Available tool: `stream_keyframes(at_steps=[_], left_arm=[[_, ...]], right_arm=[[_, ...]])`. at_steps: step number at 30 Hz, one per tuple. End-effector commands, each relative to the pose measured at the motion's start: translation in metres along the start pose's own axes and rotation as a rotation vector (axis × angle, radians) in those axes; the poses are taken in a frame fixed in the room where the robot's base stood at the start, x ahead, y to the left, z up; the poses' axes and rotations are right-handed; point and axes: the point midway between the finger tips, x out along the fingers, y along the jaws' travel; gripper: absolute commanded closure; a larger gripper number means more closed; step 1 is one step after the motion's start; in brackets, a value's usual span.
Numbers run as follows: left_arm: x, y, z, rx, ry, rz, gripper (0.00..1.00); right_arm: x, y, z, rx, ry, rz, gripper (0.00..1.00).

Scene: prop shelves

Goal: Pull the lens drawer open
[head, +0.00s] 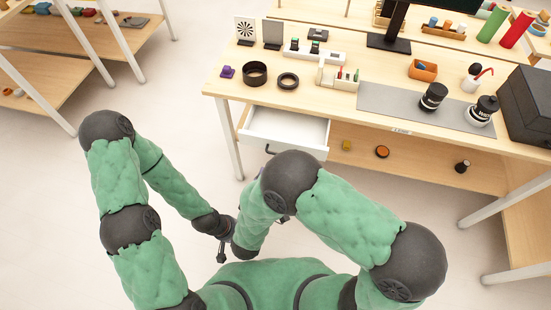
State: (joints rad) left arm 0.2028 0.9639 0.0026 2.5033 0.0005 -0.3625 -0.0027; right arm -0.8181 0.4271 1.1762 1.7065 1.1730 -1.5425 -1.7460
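The white lens drawer (285,128) hangs under the left part of the long wooden table. It stands partly out, and its pale inside shows bare where I can see it. Its dark handle (270,150) is on the front panel, which is partly hidden by my right elbow. My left gripper (223,253) is low in the middle, below and well apart from the handle; its fingers are too small to read. My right arm folds back from the elbow toward the same spot. Its gripper is mostly hidden and cannot be told apart clearly. Neither gripper visibly touches the drawer.
A black case (527,105) stands at right. A lower shelf (410,160) holds small items. The floor left of the table is clear.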

Motion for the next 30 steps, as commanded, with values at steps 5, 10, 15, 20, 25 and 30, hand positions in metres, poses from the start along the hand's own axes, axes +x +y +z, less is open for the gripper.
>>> stream_keyframes(at_steps=[5, 10, 15, 20, 25, 30], left_arm=[[0.011, -0.004, -0.001, 0.000, 0.001, 0.000, 0.61], [0.024, -0.009, -0.001, 0.000, 0.000, 0.000, 0.61], [0.034, -0.012, -0.002, 0.000, 0.000, 0.000, 0.61], [0.039, -0.014, -0.002, 0.000, 0.000, 0.000, 0.61], [0.041, -0.014, -0.002, 0.000, 0.000, 0.000, 0.61], [0.040, -0.014, -0.002, 0.000, 0.000, 0.000, 0.61]], right_arm=[[0.025, -0.001, 0.002, 0.004, -0.006, -0.001, 0.59], [0.055, -0.002, 0.002, 0.004, -0.006, 0.000, 0.59], [0.081, -0.002, 0.002, 0.003, -0.004, 0.000, 0.59], [0.095, 0.000, 0.001, 0.002, -0.002, 0.000, 0.59], [0.101, 0.002, 0.000, 0.000, 0.000, 0.001, 0.59], [0.101, 0.002, 0.000, 0.000, 0.000, 0.001, 0.59]])
